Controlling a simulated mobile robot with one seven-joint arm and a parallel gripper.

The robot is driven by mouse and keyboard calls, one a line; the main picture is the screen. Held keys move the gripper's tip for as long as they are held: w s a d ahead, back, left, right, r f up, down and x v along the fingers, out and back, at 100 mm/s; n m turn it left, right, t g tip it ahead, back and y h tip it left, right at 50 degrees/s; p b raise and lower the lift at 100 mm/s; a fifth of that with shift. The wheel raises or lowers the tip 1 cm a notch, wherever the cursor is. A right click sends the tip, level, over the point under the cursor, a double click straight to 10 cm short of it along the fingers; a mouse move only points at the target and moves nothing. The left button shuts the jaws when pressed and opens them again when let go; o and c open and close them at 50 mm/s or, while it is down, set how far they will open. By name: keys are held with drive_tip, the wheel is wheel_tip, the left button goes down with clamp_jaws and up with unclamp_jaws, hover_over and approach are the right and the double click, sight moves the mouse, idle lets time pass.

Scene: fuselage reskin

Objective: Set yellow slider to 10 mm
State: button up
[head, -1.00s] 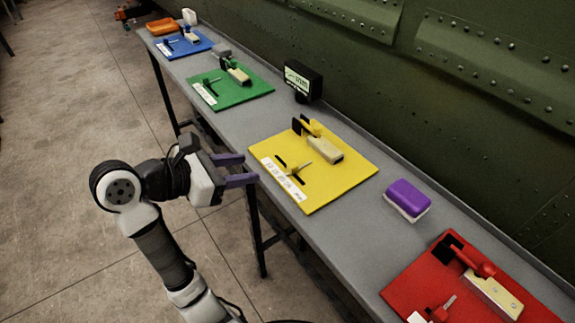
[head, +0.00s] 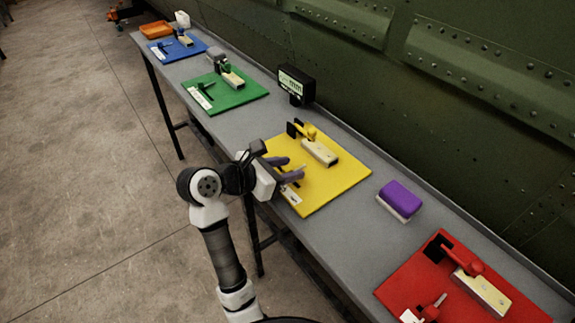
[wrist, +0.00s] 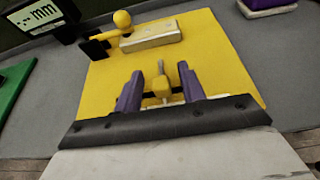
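The yellow board (head: 335,185) lies on the grey bench, and it also fills the middle of the wrist view (wrist: 215,60). Its yellow slider (wrist: 160,88), with a thin pale rod pointing away, sits between the two purple fingers of my gripper (wrist: 161,69). The fingers are apart, with a visible gap on each side of the slider. In the head view my gripper (head: 295,166) is over the board's near left part and hides most of the slider. The label's scale is not readable.
On the board's far side are a yellow lever (head: 304,131) and a pale block (head: 320,152). A black display (head: 296,84) marked mm stands behind. A purple-topped block (head: 401,198) and red board (head: 420,280) lie right; green (head: 236,97) and blue (head: 180,47) boards lie left.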

drive_tip(key=shift+w+d+f, duration=0.1)
drive_tip(key=shift+d, duration=0.05)
clamp_jaws()
idle(0.4)
